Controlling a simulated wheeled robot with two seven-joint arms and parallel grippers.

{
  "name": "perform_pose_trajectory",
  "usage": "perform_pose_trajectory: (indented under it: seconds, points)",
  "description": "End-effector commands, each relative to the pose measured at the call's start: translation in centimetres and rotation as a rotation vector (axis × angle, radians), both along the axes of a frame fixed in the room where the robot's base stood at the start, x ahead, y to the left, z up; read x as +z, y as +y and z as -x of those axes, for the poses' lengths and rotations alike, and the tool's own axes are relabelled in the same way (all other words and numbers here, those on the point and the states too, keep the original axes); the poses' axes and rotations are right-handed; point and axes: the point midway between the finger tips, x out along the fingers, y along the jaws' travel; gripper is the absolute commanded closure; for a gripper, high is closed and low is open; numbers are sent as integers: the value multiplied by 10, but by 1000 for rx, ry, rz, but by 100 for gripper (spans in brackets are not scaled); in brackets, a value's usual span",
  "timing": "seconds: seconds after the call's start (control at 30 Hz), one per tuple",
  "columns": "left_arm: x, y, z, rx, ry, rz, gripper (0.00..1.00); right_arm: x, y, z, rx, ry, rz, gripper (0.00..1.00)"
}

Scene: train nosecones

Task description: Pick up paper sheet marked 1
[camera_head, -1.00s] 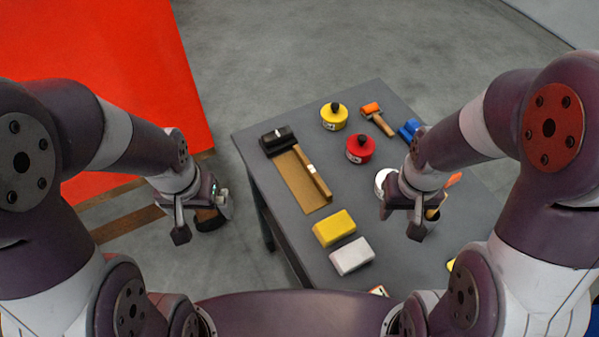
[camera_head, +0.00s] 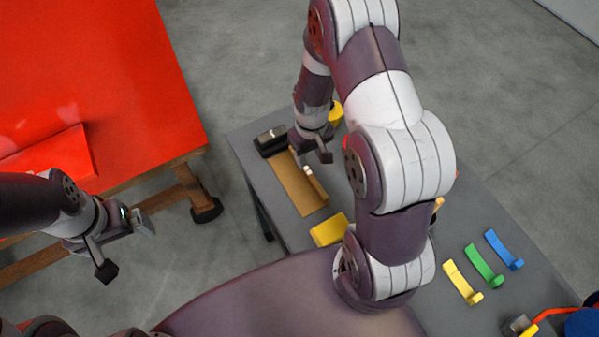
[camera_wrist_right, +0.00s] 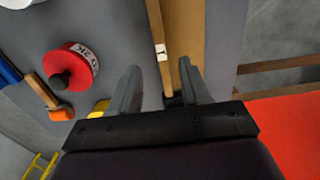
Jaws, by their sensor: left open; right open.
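A flat brown sheet (camera_head: 296,188) lies on the grey table, with a raised wooden strip (camera_head: 318,189) along its right side. A small white label (camera_head: 308,171) is on the strip; I cannot read a mark on it. The sheet (camera_wrist_right: 187,25) and label (camera_wrist_right: 160,52) also show in the right wrist view. My right gripper (camera_head: 310,160) is open and empty, above the sheet's far end near the black block (camera_head: 270,141). In the wrist view its fingers (camera_wrist_right: 159,78) stand either side of the strip. My left gripper (camera_head: 125,245) is open and empty, off the table.
A yellow block (camera_head: 328,231) lies at the sheet's near end. A red round container (camera_wrist_right: 70,68) and an orange-headed tool (camera_wrist_right: 48,98) lie beside it. Yellow, green and blue hooked pieces (camera_head: 483,266) lie at the right. A red-topped table (camera_head: 120,80) stands at the left.

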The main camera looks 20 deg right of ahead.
Motion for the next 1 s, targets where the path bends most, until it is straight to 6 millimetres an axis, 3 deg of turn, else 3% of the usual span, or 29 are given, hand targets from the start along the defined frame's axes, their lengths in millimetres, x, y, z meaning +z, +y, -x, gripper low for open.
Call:
perform_pose_trajectory:
  seconds: [0.4,0.67,0.8,0.83,1.0]
  points:
    - [22,0,0,0,0,0,0,-62,1,2,-1,1,0,53]
    - [22,0,0,0,0,0,0,-69,1,2,-1,-2,0,53]
    - [22,0,0,0,0,0,0,-69,1,2,-1,-2,0,96]
    - [22,0,0,0,0,0,0,-69,1,2,-1,-2,0,100]
    - [22,0,0,0,0,0,0,-68,1,2,-1,-2,0,100]
